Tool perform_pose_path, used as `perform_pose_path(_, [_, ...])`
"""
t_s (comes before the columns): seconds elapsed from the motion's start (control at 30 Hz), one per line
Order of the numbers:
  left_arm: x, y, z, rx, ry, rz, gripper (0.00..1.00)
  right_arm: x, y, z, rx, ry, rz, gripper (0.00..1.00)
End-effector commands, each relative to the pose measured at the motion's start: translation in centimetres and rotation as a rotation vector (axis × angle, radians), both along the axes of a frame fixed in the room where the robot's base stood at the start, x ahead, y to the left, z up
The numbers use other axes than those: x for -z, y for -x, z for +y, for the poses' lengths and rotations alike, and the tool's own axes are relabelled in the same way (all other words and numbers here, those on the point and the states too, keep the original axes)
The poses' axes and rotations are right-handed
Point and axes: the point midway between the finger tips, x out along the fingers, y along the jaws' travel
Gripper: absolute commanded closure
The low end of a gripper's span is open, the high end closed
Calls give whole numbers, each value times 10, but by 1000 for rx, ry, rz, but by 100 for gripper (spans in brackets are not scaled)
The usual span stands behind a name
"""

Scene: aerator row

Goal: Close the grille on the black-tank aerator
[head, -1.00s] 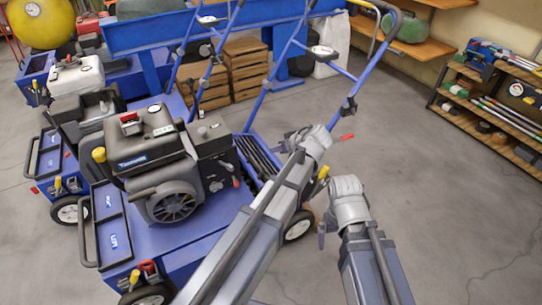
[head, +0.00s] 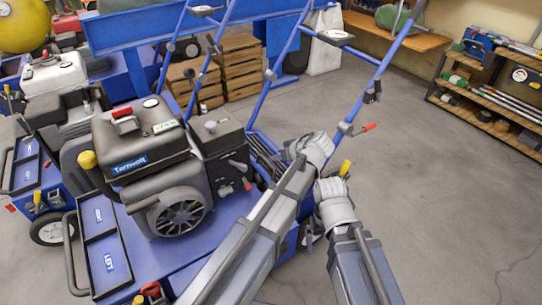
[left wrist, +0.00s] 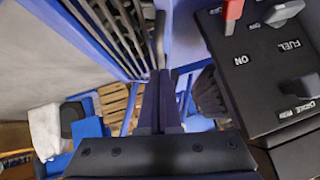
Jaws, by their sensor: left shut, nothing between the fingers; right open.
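The black-tank aerator (head: 150,135) is a blue machine with a black tank and engine at centre left in the head view. Its dark slatted grille (head: 262,158) lies right of the engine, partly behind my left arm. In the left wrist view the grille (left wrist: 118,32) shows as dark bars at the upper left; its angle is hard to judge. My left gripper (left wrist: 165,76) is shut and empty, its tips just below the bars' lower end; I cannot tell if they touch. My right gripper (head: 335,195) is open, right of the machine, its fingers mostly hidden.
A black control panel (left wrist: 272,70) with a red switch is close right of my left fingers. Blue handlebars (head: 372,88) rise behind the grille. A white-tank aerator (head: 52,85) stands at left. Wooden crates (head: 240,65) stand behind. Open floor (head: 440,190) lies to the right.

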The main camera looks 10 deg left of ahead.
Motion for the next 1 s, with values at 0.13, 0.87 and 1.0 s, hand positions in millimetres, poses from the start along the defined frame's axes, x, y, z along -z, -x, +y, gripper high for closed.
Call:
perform_pose_path(0.13, [5,2,-3,1,0,1,100,5,0,0,0,0,-1,0])
perform_pose_path(0.87, [66,36,29,-1,245,-246,100,62,0,0,0,-1,-2,0])
perform_pose_path(1.0, [72,38,32,0,244,-246,100,68,0,0,0,-1,-2,0])
